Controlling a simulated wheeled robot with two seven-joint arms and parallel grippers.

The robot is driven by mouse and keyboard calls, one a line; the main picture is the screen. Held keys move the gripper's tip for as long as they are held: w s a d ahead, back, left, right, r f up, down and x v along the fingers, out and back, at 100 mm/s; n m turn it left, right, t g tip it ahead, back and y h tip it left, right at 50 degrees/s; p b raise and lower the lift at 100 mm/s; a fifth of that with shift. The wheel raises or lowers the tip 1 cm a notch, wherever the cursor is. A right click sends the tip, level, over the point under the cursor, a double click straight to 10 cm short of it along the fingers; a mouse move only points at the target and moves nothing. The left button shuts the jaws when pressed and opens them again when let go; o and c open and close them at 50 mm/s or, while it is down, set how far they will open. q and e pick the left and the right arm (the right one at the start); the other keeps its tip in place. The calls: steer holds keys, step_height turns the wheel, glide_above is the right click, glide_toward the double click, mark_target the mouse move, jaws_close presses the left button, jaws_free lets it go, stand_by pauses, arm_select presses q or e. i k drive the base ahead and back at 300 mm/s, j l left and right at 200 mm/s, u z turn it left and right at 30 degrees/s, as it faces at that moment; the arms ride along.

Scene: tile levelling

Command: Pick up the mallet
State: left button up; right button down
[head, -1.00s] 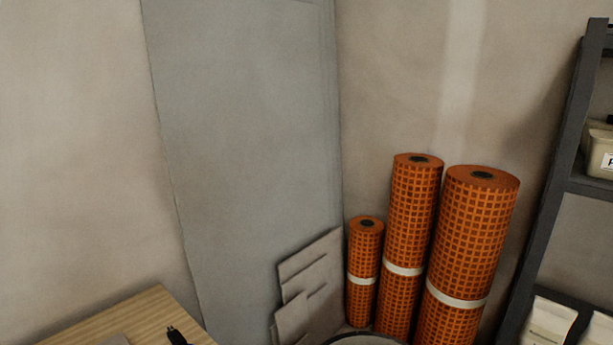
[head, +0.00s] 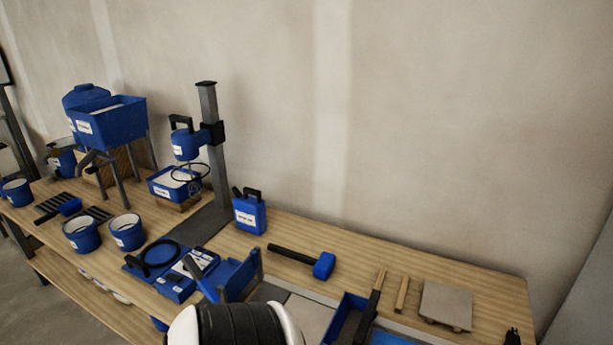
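The mallet (head: 300,258) lies on the wooden workbench (head: 400,258) in the middle of the head view. It has a blue block head at its right end and a black handle that runs up and to the left. It lies flat, nothing covers it, and nothing holds it. Neither of my grippers is in view.
A blue jug (head: 250,215) stands behind and left of the mallet. A blue open tray (head: 350,318) and a grey tile on wooden strips (head: 446,305) are in front and to the right. A mixer stand (head: 211,130) and blue buckets (head: 82,235) are further left.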

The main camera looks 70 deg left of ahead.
mark_target(323, 266)
steer(key=u, duration=2.25)
steer(key=i+j, duration=0.1)
steer(key=j, duration=0.2)
steer(key=i+j+z, duration=0.1)
steer(key=j, duration=0.25)
